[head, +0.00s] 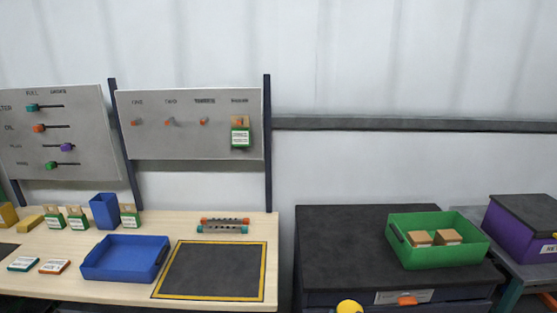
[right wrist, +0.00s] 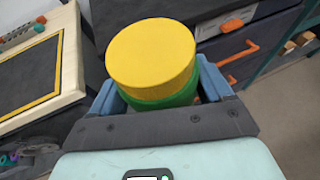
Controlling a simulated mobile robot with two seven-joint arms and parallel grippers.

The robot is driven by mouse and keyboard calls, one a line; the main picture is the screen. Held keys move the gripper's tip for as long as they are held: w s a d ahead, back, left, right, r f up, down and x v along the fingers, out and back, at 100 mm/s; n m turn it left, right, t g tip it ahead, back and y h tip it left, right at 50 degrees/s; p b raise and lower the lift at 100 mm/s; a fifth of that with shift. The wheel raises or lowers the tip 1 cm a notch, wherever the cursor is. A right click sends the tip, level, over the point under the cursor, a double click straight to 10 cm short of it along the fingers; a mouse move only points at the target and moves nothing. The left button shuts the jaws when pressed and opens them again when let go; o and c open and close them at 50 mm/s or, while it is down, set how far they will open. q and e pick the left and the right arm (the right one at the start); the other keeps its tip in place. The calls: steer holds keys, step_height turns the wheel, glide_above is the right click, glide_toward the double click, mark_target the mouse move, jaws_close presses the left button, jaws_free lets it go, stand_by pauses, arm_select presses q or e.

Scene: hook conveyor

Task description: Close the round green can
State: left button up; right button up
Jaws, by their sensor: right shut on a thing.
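The round green can (right wrist: 165,100) is upright between the blue fingers of my right gripper (right wrist: 158,82) in the right wrist view. A yellow round lid (right wrist: 152,52) covers its top; I cannot tell whether the lid is fully seated. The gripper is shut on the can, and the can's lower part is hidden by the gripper. In the head view a small yellow round top (head: 349,306), likely the same lid, shows at the bottom edge, in front of the dark cabinet. My left gripper is in neither view.
A dark cabinet (head: 340,245) with orange drawer handles carries a green bin (head: 440,258) holding brown boxes. A wooden table (head: 190,222) at left carries a blue tray (head: 122,272) and a yellow-edged black mat (head: 212,270). A purple box (head: 515,228) stands at right.

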steer(key=shift+s+d+f, duration=0.1)
steer(key=shift+s+f, duration=0.25)
steer(key=shift+f, duration=0.25)
steer(key=a+f+n+y, duration=0.8)
steer(key=a+f, duration=0.3)
steer(key=a, duration=0.2)
steer(key=shift+a+f+y, duration=0.3)
steer(key=shift+y, duration=0.5)
